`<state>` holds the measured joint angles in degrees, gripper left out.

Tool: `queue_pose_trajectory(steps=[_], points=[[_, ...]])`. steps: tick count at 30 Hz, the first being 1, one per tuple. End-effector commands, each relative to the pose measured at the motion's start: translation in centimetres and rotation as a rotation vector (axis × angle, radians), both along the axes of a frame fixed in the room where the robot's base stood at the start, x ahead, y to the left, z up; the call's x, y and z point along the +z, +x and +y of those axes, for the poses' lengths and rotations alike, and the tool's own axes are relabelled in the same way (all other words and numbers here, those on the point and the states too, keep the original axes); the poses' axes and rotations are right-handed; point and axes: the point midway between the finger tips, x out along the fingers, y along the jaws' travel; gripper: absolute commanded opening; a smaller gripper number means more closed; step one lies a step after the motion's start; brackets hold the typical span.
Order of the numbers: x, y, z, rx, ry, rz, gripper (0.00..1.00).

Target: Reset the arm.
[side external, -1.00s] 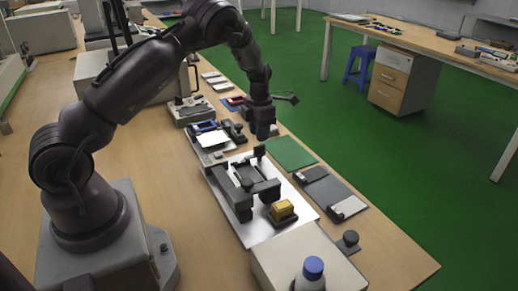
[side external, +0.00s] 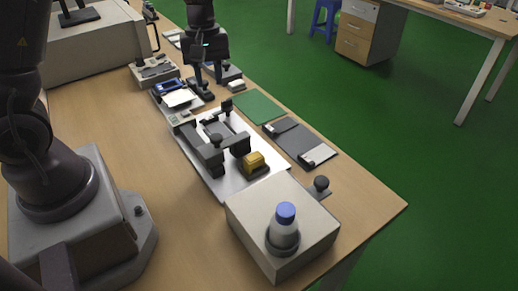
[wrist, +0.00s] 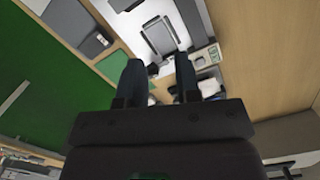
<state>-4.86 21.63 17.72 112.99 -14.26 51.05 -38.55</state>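My gripper (side external: 207,78) hangs pointing down over the far part of the bench, beyond the white plate, in the side external view. In the wrist view my gripper (wrist: 158,64) shows two dark fingers apart with nothing between them. My arm stands at the left, and its upper links are cut off by the picture edge. I cannot tell exactly how high the fingertips are above the small devices below.
A white plate (side external: 221,186) carries a black fixture (side external: 212,157) and a yellow block (side external: 253,160). A green mat (side external: 258,107) and grey pads (side external: 300,143) lie to the right.

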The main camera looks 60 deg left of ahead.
Motion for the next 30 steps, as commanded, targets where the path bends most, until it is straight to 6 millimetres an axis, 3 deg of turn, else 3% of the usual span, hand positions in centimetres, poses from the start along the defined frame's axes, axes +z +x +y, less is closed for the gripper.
queue_pose_trajectory(steps=[1,6,13,18,21,30], points=[[1.9,-1.1,-1.4,-0.143,-0.005,-0.044,0.31],[6.4,-4.9,-5.1,-0.595,0.026,-0.164,0.31],[10.5,-10.4,-8.6,-1.042,0.163,-0.309,0.31],[12.4,-13.3,-10.1,-1.156,0.281,-0.405,0.31],[13.5,-14.1,-10.6,-1.174,0.328,-0.46,0.31],[14.8,-14.4,-10.9,-1.179,0.366,-0.517,0.31]])
